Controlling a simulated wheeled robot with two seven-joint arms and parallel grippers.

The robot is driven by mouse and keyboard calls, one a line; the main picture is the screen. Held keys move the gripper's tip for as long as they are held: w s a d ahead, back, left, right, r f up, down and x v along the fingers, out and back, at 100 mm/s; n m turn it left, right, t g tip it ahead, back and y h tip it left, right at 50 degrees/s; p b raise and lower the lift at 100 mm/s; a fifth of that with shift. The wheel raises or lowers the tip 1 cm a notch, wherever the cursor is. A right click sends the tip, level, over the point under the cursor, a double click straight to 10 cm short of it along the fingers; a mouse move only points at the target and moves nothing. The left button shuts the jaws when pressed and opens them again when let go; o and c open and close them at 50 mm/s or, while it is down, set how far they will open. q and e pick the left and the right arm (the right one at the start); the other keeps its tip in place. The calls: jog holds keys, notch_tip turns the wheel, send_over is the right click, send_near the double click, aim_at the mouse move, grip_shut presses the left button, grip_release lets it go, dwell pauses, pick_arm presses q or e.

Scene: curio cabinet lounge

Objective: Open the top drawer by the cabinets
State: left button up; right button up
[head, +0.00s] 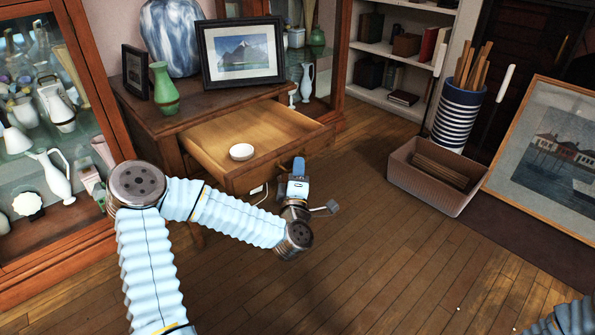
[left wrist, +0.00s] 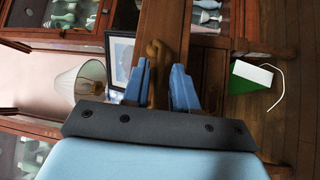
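The top drawer (head: 268,132) of the wooden cabinet (head: 225,97) is pulled well out, and its light wood inside shows. A small white bowl (head: 241,152) sits in it near the front. My left gripper (head: 297,168) is at the right part of the drawer front. In the left wrist view its two blue fingers (left wrist: 161,72) stand on either side of a brown wooden handle (left wrist: 155,72) and look closed on it. The head view hides the handle behind the gripper. My right gripper is out of view; only a bit of my right arm shows at bottom right.
A blue-white vase (head: 170,38), a green vase (head: 163,88) and framed pictures (head: 243,52) stand on the cabinet top. Glass display cases flank it. A bin (head: 437,178) and a striped holder of sticks (head: 460,115) stand right.

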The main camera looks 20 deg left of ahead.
pick_arm(q)
jog(key=shift+o, duration=0.7)
jog(key=v, duration=0.7)
jog(key=shift+s, duration=0.25)
jog(key=shift+d, duration=0.1)
